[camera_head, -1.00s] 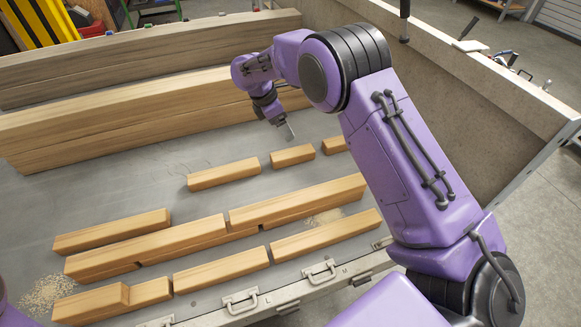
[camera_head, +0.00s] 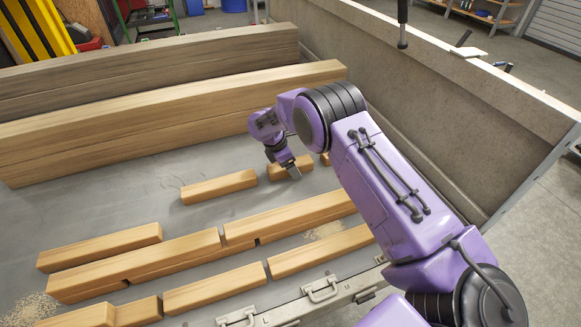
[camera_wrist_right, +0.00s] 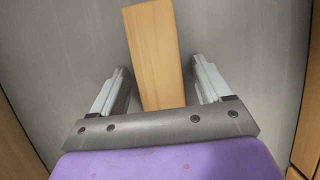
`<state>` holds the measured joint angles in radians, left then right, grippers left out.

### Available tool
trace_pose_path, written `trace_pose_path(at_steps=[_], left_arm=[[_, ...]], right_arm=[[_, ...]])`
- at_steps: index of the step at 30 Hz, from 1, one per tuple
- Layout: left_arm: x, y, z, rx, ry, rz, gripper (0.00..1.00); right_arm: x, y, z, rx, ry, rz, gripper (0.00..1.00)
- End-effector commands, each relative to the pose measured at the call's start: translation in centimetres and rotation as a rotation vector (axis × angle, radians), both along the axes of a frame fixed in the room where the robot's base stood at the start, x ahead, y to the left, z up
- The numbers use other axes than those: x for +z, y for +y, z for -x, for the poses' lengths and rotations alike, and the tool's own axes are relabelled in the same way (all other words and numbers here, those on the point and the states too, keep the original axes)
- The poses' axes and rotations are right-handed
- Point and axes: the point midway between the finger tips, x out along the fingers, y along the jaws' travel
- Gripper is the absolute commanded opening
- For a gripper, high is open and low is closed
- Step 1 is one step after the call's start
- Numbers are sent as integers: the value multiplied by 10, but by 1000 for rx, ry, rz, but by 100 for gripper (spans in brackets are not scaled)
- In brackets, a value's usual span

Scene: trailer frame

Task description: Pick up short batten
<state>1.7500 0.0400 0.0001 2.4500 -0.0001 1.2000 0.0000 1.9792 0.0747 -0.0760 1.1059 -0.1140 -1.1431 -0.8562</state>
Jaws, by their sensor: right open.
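A short wooden batten (camera_head: 305,162) lies on the grey trailer bed, partly hidden behind my right gripper in the head view. My right gripper (camera_head: 287,171) points down at it. In the right wrist view the batten (camera_wrist_right: 153,50) runs lengthwise between the two open fingers of my right gripper (camera_wrist_right: 158,78). A gap shows on each side, so neither finger touches it. My left gripper is out of view.
A longer batten (camera_head: 219,187) lies left of the short one, and a small block (camera_head: 325,159) lies right. Several battens and beams lie in front. Tall stacked planks (camera_head: 150,115) stand behind, and a side wall (camera_head: 440,110) stands at the right.

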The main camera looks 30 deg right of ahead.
Motion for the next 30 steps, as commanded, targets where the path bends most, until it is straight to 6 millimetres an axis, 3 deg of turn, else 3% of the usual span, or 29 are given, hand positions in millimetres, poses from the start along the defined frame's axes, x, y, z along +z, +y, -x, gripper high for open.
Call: trace_pose_path(at_steps=[3, 6, 9, 20, 25, 30], left_arm=[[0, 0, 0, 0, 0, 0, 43], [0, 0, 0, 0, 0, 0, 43], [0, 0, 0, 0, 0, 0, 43], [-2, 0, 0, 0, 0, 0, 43], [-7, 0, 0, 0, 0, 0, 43], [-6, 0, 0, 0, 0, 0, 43]], right_arm=[[0, 0, 0, 0, 0, 0, 78], [0, 0, 0, 0, 0, 0, 45], [0, 1, 0, 0, 0, 0, 19], [6, 1, -1, -1, -2, -1, 19], [36, 0, 1, 0, -3, 1, 19], [83, -1, 40, -1, -4, 0, 19]])
